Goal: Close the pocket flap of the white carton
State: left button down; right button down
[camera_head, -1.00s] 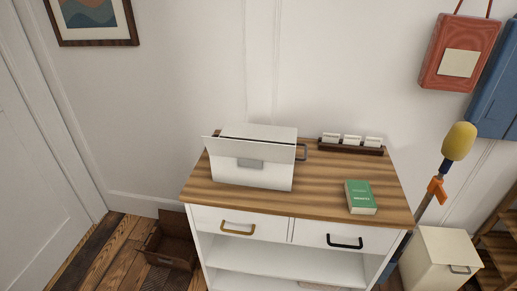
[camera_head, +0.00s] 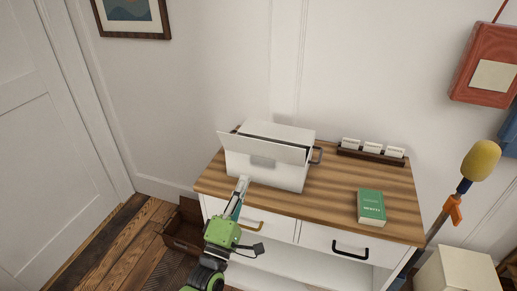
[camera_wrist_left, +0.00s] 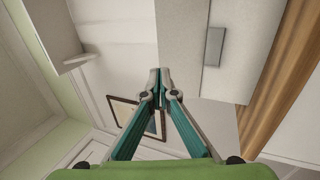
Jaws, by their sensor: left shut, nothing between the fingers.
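The white carton (camera_head: 265,177) stands on the wooden top of a cabinet. Its pocket flap (camera_head: 250,144) is a thin white panel along the upper front edge, standing out from the carton, with a dark gap behind it. A grey patch (camera_head: 263,162) is on the front below the flap. My left gripper (camera_head: 243,182) is in front of the carton's lower left part, fingers pointing up, shut and empty. In the left wrist view its fingertips (camera_wrist_left: 160,77) meet, with the carton's white front and grey patch (camera_wrist_left: 215,46) beyond. My right gripper is not in view.
On the wooden top (camera_head: 325,200) are a green book (camera_head: 371,207) and a dark rack (camera_head: 372,154) with white blocks. Drawer handles (camera_head: 349,248) stick out in front. A yellow-headed pole (camera_head: 480,161) stands at the right. The top is clear between carton and book.

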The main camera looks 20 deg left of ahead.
aim_at(259, 141)
pick_arm(q)
jog(key=p+x, duration=0.2)
jog(key=x, duration=0.8)
jog(key=shift+w, duration=0.1)
jog(key=shift+w+d+r, duration=0.1)
jog(key=shift+w, duration=0.5)
jog(key=shift+r, duration=0.1)
